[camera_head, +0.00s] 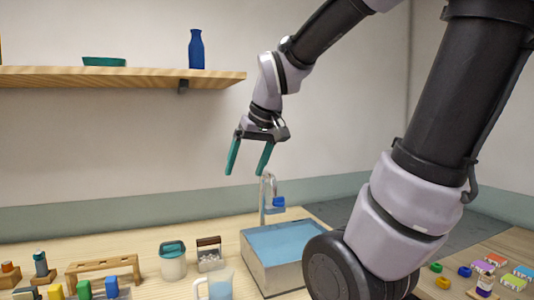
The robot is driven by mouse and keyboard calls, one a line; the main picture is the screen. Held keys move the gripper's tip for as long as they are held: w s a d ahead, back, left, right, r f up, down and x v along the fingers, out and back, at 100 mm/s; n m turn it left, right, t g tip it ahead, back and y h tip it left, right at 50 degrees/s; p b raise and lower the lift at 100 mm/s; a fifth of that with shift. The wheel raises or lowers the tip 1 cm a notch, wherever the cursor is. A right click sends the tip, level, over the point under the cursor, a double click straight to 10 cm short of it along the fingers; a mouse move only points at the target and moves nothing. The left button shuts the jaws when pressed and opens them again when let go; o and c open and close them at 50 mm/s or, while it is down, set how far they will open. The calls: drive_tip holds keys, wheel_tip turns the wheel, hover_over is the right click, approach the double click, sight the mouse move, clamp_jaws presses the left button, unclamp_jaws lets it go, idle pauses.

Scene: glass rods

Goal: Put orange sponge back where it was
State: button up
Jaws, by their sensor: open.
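My gripper (247,172) hangs in the air in front of the back wall, its two green fingers pointing down, spread apart with nothing between them. It appears above and slightly left of the sink basin (285,243) in the picture. I cannot make out an orange sponge for certain. A small orange-topped block (496,259) lies among coloured blocks at the right, too small to identify as a sponge.
A tap (265,197) with a blue part stands behind the basin. A clear jug (216,285), a green-lidded jar (173,260) and a wooden rack (102,267) stand left. A shelf (140,78) holds a blue bottle (196,49) and a green dish (104,61).

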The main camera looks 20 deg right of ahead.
drive_tip(key=s+d+r+m+t, duration=0.2)
drive_tip(key=s+d+r+m, duration=0.1)
drive_tip(key=s+m, duration=0.1)
drive_tip(key=shift+s+r+m, duration=0.3)
drive_tip(key=shift+s+r, duration=0.05)
drive_tip(key=shift+s, duration=0.55)
idle(0.4)
